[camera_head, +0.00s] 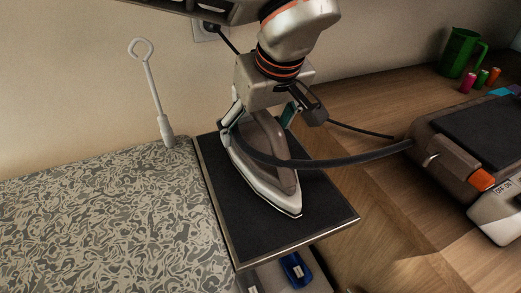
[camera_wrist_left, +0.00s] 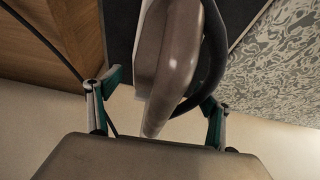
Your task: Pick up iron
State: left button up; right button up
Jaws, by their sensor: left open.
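The iron (camera_head: 262,160) has a brown body and a pale soleplate. It rests on a dark square pad with a metal rim (camera_head: 310,188) in the head view. A thick dark hose runs from the iron to a base unit at the right. My left gripper (camera_head: 258,115) is above the rear of the iron, with fingers apart on either side of it. In the left wrist view, the iron's brown body (camera_wrist_left: 165,55) extends between the open fingers of the left gripper (camera_wrist_left: 155,100). I cannot tell whether the fingers touch it. My right gripper is not in view.
A patterned ironing surface (camera_head: 100,225) lies left of the pad. The base unit (camera_head: 450,150) with an orange switch stands right on a wooden top. A green jug (camera_head: 460,52) and small spools are behind it. A blue item (camera_head: 296,269) lies below the pad.

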pick_arm(q)
jog(key=shift+w+a+f, duration=0.1)
jog(key=shift+w+f, duration=0.1)
jog(key=shift+f, duration=0.25)
jog(key=shift+r, duration=0.15)
jog(key=shift+s, duration=0.1)
jog(key=c, duration=2.2)
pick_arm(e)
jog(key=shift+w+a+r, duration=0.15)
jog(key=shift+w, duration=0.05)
pick_arm(q)
jog(key=shift+r, duration=0.1)
